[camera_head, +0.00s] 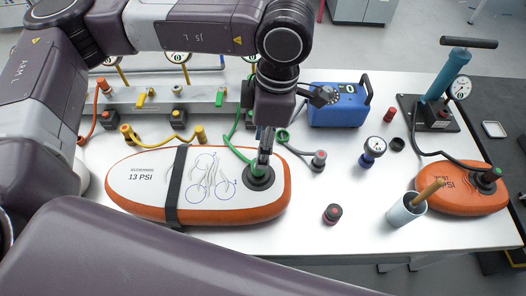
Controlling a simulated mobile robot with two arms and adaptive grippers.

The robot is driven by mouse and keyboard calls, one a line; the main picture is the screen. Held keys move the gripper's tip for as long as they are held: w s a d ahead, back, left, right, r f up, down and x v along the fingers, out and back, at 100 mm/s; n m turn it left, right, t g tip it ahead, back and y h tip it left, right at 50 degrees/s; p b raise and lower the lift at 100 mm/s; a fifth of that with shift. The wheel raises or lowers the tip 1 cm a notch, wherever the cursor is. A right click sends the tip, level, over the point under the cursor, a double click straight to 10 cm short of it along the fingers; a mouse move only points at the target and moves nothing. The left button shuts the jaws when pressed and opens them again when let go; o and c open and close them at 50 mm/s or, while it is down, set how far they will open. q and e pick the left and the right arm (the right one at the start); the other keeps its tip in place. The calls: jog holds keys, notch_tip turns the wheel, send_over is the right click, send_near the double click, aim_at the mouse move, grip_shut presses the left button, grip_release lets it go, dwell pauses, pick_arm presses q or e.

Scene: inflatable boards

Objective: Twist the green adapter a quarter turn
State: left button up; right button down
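The orange and white inflatable board marked 13 PSI (140,190) lies on the white table, with a black strap across it. A black round valve (258,178) sits at its right end. A green hose (232,150) curves down to this valve. The green adapter at the hose end is mostly hidden behind my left gripper (264,162). The gripper points straight down with its fingertips at the valve. Its fingers are seen nearly edge-on, so I cannot tell whether they grip the adapter. My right gripper is not in view.
A manifold (150,98) with coloured levers and hoses stands behind the board. A blue pump box (338,107) and grey-ended hose (319,158) are to the right. A blue gauge (374,150), a cup (406,210), a small orange board (455,190) and a hand pump (457,75) are further right.

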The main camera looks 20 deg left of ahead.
pick_arm(q)
jog(key=shift+f, duration=0.6)
jog(key=shift+a+f, duration=0.1)
jog(key=shift+f, duration=0.3)
jog(key=f, duration=0.2)
jog(key=f+p, duration=0.1)
jog(key=f, duration=0.1)
jog(key=f+p, duration=0.1)
jog(key=f, duration=0.1)
jog(key=shift+s+a+f, duration=0.15)
jog(key=shift+a+f, duration=0.2)
jog(key=shift+a, duration=0.05)
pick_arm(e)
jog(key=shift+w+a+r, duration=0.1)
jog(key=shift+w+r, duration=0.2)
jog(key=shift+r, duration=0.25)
pick_arm(q)
grip_shut()
jog(key=c, duration=0.8)
grip_release()
jog(key=c, duration=0.4)
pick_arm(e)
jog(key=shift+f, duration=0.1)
